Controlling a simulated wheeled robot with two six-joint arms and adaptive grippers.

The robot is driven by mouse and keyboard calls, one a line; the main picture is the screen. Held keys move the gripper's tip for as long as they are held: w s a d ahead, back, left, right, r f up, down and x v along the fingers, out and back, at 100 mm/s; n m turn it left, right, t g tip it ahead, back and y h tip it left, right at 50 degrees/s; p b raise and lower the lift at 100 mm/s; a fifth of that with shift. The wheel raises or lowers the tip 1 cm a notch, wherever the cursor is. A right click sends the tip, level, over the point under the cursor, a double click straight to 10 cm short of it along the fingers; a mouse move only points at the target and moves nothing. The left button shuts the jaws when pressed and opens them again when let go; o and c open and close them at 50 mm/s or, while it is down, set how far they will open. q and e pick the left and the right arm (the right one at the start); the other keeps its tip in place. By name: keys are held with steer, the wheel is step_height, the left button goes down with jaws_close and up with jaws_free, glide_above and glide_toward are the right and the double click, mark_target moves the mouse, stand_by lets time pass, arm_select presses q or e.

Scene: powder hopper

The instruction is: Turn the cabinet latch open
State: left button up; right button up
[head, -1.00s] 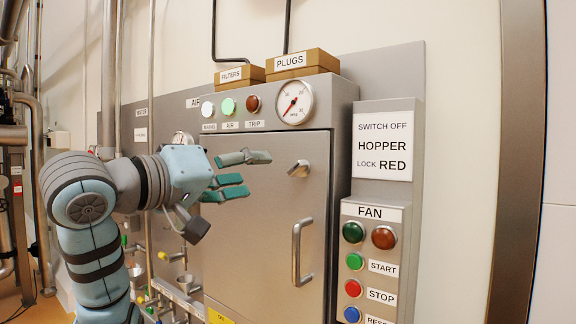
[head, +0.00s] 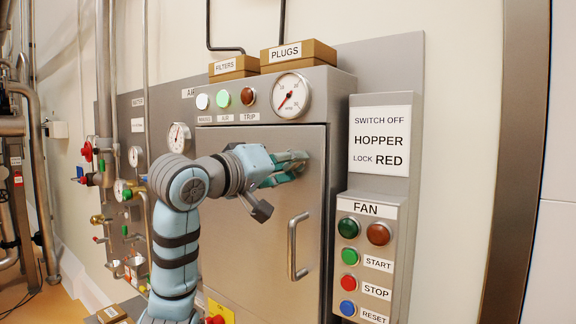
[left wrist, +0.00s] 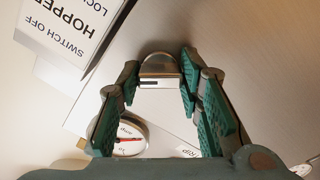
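The cabinet (head: 245,240) has a closed grey metal door with a vertical bar handle (head: 291,246). My left gripper (head: 297,162) is at the upper right of this door, where its fingers mostly hide the latch in the head view. In the left wrist view the latch (left wrist: 158,68) is a short metal piece with a rounded end. It lies between the two green-padded fingertips of my left gripper (left wrist: 158,75). The fingers are spread, with narrow gaps seeming to remain beside the latch; contact is hard to tell. My right gripper is not in view.
A fan control box (head: 368,255) with several buttons stands right of the door, under a "HOPPER" sign (head: 380,140). Pipes and valves (head: 100,165) fill the left. Two labelled boxes (head: 298,55) stand on top.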

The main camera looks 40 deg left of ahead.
arm_select(q)
steer(key=shift+c, duration=0.5)
steer(key=m+p, duration=0.2)
steer(key=m, duration=0.1)
steer(key=shift+r, duration=0.15)
steer(key=shift+m+p, duration=1.55)
steer(key=shift+m, duration=0.85)
steer(key=o, duration=1.2)
steer(key=shift+s, duration=0.1)
steer(key=shift+c, duration=0.2)
